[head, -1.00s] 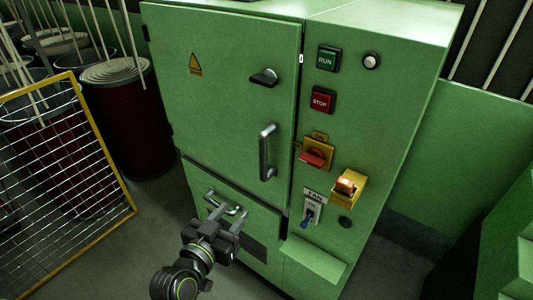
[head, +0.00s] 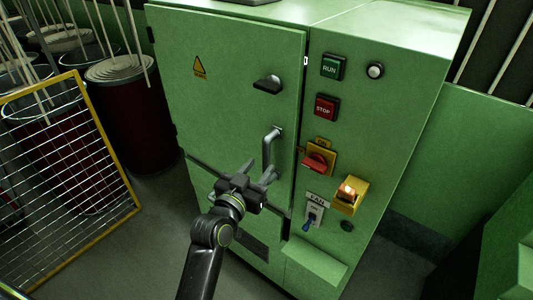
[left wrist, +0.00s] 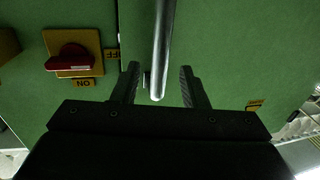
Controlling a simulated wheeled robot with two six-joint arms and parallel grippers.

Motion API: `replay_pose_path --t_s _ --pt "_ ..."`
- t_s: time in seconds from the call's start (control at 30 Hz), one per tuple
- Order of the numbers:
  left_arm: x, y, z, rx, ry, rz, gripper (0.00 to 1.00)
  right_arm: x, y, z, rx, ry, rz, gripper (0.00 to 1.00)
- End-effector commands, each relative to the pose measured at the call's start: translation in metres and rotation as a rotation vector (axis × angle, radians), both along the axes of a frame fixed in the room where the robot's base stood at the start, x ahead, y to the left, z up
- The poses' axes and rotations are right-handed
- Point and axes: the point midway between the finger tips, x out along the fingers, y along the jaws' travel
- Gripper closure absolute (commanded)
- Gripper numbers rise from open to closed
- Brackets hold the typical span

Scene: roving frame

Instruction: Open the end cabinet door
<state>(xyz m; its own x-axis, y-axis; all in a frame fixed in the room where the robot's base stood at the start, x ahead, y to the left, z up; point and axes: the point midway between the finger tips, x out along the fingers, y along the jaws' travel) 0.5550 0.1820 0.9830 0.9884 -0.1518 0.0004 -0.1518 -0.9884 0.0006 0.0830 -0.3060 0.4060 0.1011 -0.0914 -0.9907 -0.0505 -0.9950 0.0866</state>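The green cabinet door (head: 225,85) is shut flush with its frame. It carries a warning triangle, a dark latch knob (head: 268,83) and a vertical metal bar handle (head: 267,150) near its right edge. My left gripper (head: 258,178) is at the lower end of this handle. In the left wrist view its two fingers (left wrist: 160,88) are apart, with the handle (left wrist: 162,45) showing between them and a gap on each side. I cannot tell how deep the bar sits between the fingers. My right gripper is not in view.
Right of the door are a RUN button (head: 332,67), a STOP button (head: 326,107), a red rotary switch (head: 318,162), an orange lamp (head: 348,193) and a FAN switch (head: 312,217). A yellow-framed mesh panel (head: 75,185) and dark red drums (head: 130,115) stand left. Bare floor lies between.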

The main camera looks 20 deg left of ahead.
Motion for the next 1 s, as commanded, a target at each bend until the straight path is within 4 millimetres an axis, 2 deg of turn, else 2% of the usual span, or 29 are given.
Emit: replay_pose_path --t_s 0.1,0.3,0.5,0.73,0.77,1.0 --pt "0.021 -0.003 0.002 0.003 0.0 -0.001 0.6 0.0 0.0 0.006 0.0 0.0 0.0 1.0" --pt "0.043 -0.007 0.001 0.002 0.0 0.0 0.6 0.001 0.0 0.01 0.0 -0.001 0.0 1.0" --pt "0.051 -0.008 0.0 0.001 0.0 0.001 0.6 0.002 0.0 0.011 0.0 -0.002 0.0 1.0" --pt "0.052 -0.008 0.0 0.001 0.0 0.001 0.6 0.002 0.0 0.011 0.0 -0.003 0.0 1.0" --pt "0.051 -0.008 0.0 0.001 0.0 0.001 0.62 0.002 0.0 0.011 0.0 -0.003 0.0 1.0" --pt "0.051 -0.008 0.0 0.001 0.0 0.001 0.93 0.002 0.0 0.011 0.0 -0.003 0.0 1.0"
